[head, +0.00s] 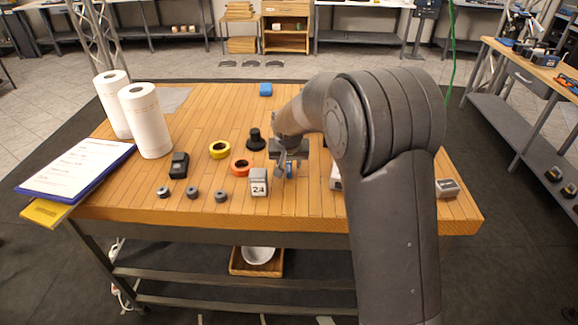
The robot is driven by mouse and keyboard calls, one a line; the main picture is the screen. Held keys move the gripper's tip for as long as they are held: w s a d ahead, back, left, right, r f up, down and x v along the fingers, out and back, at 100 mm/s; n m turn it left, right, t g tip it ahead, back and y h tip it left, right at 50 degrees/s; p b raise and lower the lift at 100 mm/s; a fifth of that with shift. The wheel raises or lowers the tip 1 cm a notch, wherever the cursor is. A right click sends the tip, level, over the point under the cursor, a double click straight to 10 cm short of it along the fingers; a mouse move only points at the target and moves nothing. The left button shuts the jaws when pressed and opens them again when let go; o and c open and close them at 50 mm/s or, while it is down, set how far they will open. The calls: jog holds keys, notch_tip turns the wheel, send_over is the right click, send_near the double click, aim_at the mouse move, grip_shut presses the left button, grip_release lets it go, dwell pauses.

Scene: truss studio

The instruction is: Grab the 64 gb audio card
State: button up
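I cannot make out a card marked 64 gb in the head view. A small grey-and-white block with dark characters like "24" (259,184) stands near the table's front edge. A small grey item with a pale top (447,188) lies at the right front of the table. A white item (336,178) is partly hidden behind my arm. My gripper (286,172) is over the middle of the table, just behind and right of the marked block. Its fingers are small and partly hidden, so their opening is unclear.
On the wooden table (120,200) are two paper rolls (148,122), a clipboard (75,172), a black device (179,165), yellow (219,149) and orange (241,167) rings, a black knob-like item (256,140), several grey rings (192,192) and a blue item (265,90). My arm covers the right part.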

grip_shut()
dwell(0.4)
